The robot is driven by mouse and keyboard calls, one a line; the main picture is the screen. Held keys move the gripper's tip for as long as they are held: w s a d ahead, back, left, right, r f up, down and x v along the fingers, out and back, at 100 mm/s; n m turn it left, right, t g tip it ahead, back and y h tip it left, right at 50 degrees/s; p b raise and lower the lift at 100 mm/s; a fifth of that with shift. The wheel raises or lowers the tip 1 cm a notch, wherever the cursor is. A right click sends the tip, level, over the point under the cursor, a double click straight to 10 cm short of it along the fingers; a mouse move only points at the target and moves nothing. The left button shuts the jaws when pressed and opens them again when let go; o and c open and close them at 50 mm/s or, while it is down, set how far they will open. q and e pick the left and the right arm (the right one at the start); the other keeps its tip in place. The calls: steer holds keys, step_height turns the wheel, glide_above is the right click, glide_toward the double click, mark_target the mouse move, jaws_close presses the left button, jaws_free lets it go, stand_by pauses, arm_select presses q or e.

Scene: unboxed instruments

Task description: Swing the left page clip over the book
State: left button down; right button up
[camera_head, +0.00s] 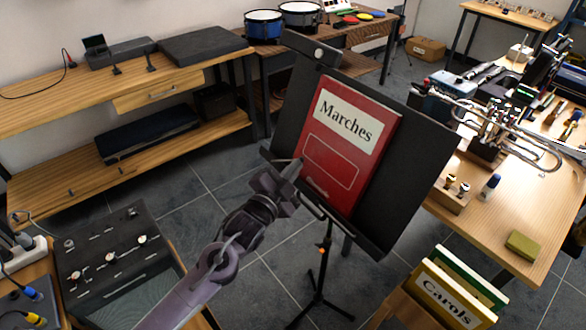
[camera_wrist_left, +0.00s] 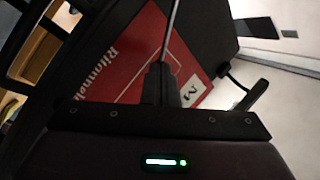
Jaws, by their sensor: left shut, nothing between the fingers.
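The red book (camera_head: 347,137), titled Marches, rests on the tilted black music stand (camera_head: 418,168). The book (camera_wrist_left: 128,64) also shows in the left wrist view. My left gripper (camera_head: 297,168) is at the book's lower left edge, with its fingers shut and empty. In the left wrist view the fingers (camera_wrist_left: 160,84) are together in front of the book. A thin metal rod (camera_wrist_left: 172,28) runs up from beside the fingertips across the book; it may be the left page clip. In the head view I cannot make out the clip. My right gripper is not in view.
A black bracket-like part (camera_wrist_left: 250,95) shows beside the book in the left wrist view. A workbench (camera_head: 490,225) with brass instruments stands right. A crate holds the Carols book (camera_head: 447,302) at lower right. A case with knobs (camera_head: 110,250) lies lower left.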

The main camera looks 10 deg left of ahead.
arm_select(q)
steer(key=w+r+n+y+p, duration=0.1)
steer(key=p, duration=0.1)
steer(key=w+a+r+n+y+p, duration=0.1)
steer(key=n+p, duration=0.1)
steer(key=r+n+g+p, duration=0.1)
steer(key=n+p, duration=0.1)
steer(key=shift+w+a+r+y+p, duration=0.15)
steer(key=shift+w+r+y+p, duration=0.15)
steer(key=shift+w+y+p, duration=0.1)
